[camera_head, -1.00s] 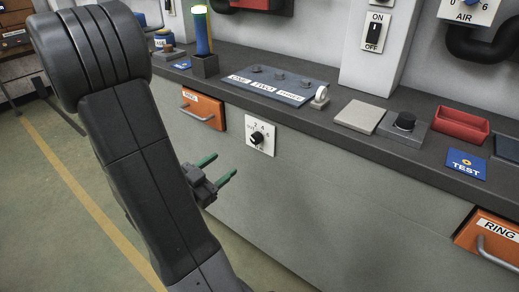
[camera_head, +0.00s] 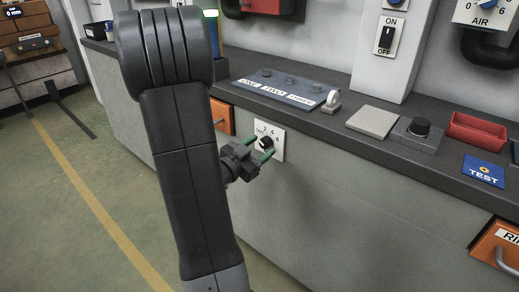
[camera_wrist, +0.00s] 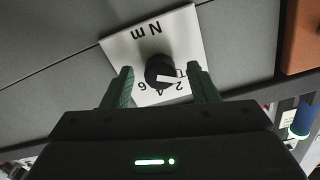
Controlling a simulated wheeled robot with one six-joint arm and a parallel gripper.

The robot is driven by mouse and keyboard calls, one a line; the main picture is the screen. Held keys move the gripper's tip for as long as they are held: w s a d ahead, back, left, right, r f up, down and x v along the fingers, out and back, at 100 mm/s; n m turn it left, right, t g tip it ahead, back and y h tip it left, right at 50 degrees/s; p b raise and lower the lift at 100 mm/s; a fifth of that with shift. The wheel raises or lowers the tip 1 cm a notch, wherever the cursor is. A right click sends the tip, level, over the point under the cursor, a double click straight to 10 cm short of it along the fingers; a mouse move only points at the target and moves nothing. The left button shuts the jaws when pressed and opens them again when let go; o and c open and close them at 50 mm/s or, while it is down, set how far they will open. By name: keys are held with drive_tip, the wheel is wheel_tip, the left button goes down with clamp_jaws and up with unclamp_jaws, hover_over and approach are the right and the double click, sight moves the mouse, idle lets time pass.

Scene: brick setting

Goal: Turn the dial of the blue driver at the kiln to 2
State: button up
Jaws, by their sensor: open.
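A black dial (camera_head: 266,142) with a white pointer sits on a white plate (camera_head: 277,152) on the counter's front face. In the wrist view the plate (camera_wrist: 190,28) reads "Nm", upside down, with 2, 4 and 6 around the dial (camera_wrist: 158,67). The pointer points right and slightly down there, near the end of the scale before 2. My gripper (camera_wrist: 159,72) is open, its green fingers on either side of the dial, with visible gaps. A blue upright cylinder with a green lit top (camera_head: 213,33), perhaps the driver, stands on the counter, partly hidden by my arm.
Orange drawers (camera_head: 495,246) flank the plate along the counter front. On the counter are a blue labelled panel (camera_head: 275,86), a grey pad (camera_head: 373,121), a black knob on a box (camera_head: 420,127) and a red tray (camera_head: 476,132). Open floor lies left.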

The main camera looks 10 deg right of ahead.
drive_tip(key=shift+w+d, duration=0.1)
drive_tip(key=shift+d, duration=0.1)
drive_tip(key=c, duration=1)
drive_tip(key=shift+o, duration=0.2)
drive_tip(key=shift+f+m+b, duration=0.1)
drive_tip(key=shift+m+b, duration=0.2)
drive_tip(key=shift+b, duration=0.05)
drive_tip(key=m+b, duration=0.2)
drive_tip(key=shift+m+b, duration=0.3)
drive_tip(key=shift+w+a+m+b, duration=0.1)
drive_tip(key=shift+m+b, duration=1.7)
drive_tip(key=shift+m, duration=0.4)
